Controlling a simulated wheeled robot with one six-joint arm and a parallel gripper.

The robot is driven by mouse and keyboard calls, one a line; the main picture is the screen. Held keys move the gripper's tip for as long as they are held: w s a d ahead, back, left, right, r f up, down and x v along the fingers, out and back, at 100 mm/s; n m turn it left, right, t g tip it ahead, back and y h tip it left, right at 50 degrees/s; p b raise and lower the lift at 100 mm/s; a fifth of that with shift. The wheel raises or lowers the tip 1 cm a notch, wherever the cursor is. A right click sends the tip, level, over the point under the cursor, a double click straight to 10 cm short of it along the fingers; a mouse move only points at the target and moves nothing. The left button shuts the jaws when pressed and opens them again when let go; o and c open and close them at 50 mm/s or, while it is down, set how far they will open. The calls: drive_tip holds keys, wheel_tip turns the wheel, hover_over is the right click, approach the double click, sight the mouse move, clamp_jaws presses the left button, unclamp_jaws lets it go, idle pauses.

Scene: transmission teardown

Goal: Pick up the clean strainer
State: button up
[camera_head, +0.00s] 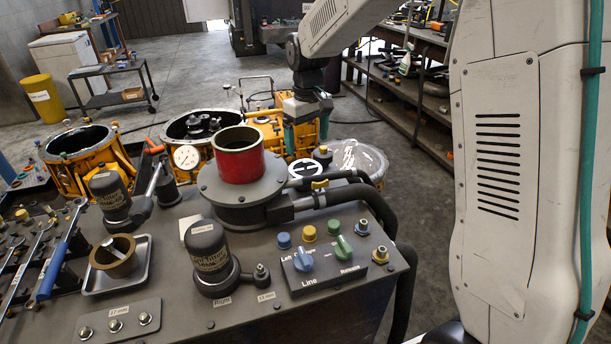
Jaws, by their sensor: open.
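I cannot make out for certain which part is the clean strainer. A brown cup-shaped part (117,256), with a pale piece across its mouth, sits in a small metal tray (143,277) at the left of the grey bench. A round white part with black marks (305,172) shows behind the bench's central fixture, below my gripper. My gripper (307,130) points down with its teal fingers apart, in front of the yellow housing as seen here. I see nothing between the fingers. The fingertips' distance from the parts below is hard to judge.
A red cylinder (239,155) stands in the grey fixture on the bench. Black hoses (345,195) curve around its right side. Dark canisters (209,252), a control box with knobs (325,262) and wrenches (62,255) crowd the bench. Yellow housings (85,160) stand behind.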

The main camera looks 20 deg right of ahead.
sight(305, 160)
drive_tip(key=shift+w+a+f, duration=0.1)
drive_tip(key=shift+w+f, duration=0.35)
drive_tip(key=shift+f, duration=0.35)
wheel_tip(305, 160, down, 7)
drive_tip(key=shift+f, duration=0.1)
drive_tip(key=shift+c, duration=0.3)
drive_tip(key=c, duration=0.7)
